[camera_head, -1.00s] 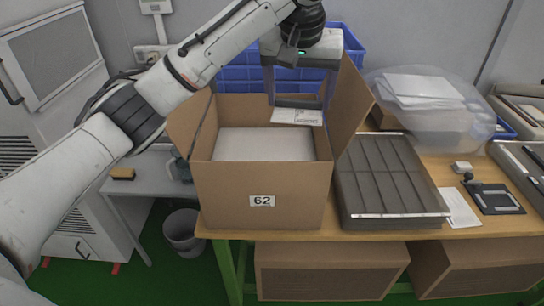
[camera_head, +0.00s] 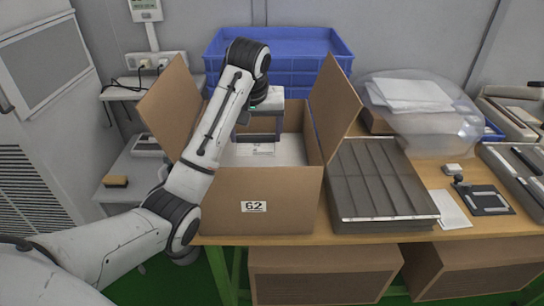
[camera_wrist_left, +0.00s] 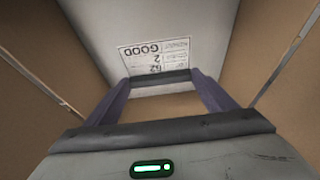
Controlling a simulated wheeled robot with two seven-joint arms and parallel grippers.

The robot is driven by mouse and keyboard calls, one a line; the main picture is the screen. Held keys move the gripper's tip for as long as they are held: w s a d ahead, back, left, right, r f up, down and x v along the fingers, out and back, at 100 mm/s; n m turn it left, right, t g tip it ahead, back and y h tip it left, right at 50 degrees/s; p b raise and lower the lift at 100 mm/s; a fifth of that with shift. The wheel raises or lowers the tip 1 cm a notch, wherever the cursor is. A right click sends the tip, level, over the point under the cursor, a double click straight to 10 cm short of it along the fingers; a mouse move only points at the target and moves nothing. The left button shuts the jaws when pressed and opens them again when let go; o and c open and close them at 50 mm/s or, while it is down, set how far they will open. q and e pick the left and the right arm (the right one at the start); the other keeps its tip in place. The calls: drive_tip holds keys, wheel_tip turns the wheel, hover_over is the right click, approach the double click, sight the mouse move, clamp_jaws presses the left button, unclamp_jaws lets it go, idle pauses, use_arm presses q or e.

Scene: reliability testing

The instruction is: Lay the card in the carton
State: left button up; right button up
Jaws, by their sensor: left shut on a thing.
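The brown carton (camera_head: 292,200) stands open on the wooden table, with its side flaps spread and a "62" label (camera_head: 254,206) on its front. A pale, flat surface (camera_head: 292,152) shows inside it. My left gripper (camera_head: 258,137) is inside the carton's opening, shut on the white printed card (camera_head: 252,149). In the left wrist view the card (camera_wrist_left: 158,56) reads "GOOD", and the gripper tips (camera_wrist_left: 162,78) are at its edge. The card is over the pale surface; I cannot tell whether it touches it. My right gripper is not in view.
Blue crates (camera_head: 305,55) stand behind the carton. A grey divided tray (camera_head: 380,185) sits close on its right, with a clear bag of papers (camera_head: 425,105) behind that tray. The carton's raised flaps (camera_head: 335,105) flank my arm on both sides.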

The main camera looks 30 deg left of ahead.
sight(253, 143)
use_arm(q)
drive_tip(key=f, duration=0.3)
drive_tip(key=shift+s+a, duration=0.2)
drive_tip(key=shift+a, duration=0.05)
drive_tip(key=shift+w+d+f, duration=0.1)
drive_tip(key=shift+f, duration=1.7)
drive_tip(key=shift+f, duration=0.2)
drive_tip(key=o, duration=1.1)
drive_tip(key=shift+r, duration=0.1)
